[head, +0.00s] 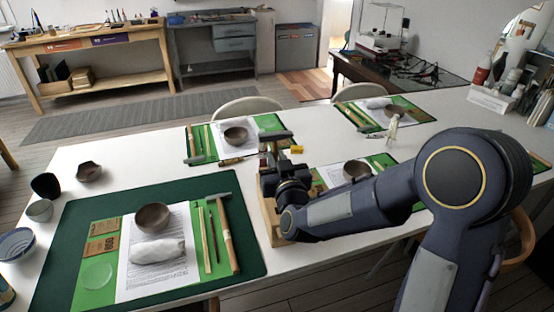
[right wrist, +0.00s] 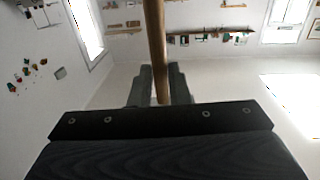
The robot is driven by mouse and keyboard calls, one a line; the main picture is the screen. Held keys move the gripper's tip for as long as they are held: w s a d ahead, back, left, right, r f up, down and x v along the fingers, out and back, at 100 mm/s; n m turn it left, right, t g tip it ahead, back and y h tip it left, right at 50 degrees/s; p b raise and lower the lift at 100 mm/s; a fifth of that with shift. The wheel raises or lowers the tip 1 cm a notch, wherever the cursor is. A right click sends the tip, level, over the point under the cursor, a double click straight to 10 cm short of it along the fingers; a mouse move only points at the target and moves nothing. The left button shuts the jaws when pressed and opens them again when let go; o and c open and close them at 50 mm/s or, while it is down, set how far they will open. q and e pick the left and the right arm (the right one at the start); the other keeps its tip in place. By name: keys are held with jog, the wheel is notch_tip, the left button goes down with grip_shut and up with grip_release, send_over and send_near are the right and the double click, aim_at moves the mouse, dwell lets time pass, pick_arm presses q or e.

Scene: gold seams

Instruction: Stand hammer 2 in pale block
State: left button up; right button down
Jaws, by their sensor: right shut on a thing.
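My right gripper (head: 276,170) is shut on the wooden handle of a hammer (right wrist: 155,40), which passes between the two fingers in the right wrist view. In the head view the held hammer's dark head (head: 275,136) shows above the gripper, with the handle roughly upright. The pale block (head: 269,222) stands on the white table, directly beneath and partly behind my right gripper. Its top and the lower end of the handle are hidden, so I cannot tell whether the handle is in it. My left gripper is not in view.
Another hammer (head: 226,235) lies on the near green mat (head: 60,235) beside a bowl (head: 152,218) and a white bundle (head: 158,251). A further hammer (head: 191,143) lies on the far-left mat. Cups stand at the left edge.

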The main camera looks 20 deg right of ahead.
jog(key=shift+f, duration=0.1)
dwell(0.3)
jog(key=c, duration=1.3)
grip_release()
jog(key=shift+s+b, duration=0.35)
jog(key=shift+s, duration=1.25)
jog(key=shift+s+a, duration=0.15)
jog(key=shift+s, duration=2.8)
notch_tip(320, 180, up, 6)
jog(key=p, duration=0.4)
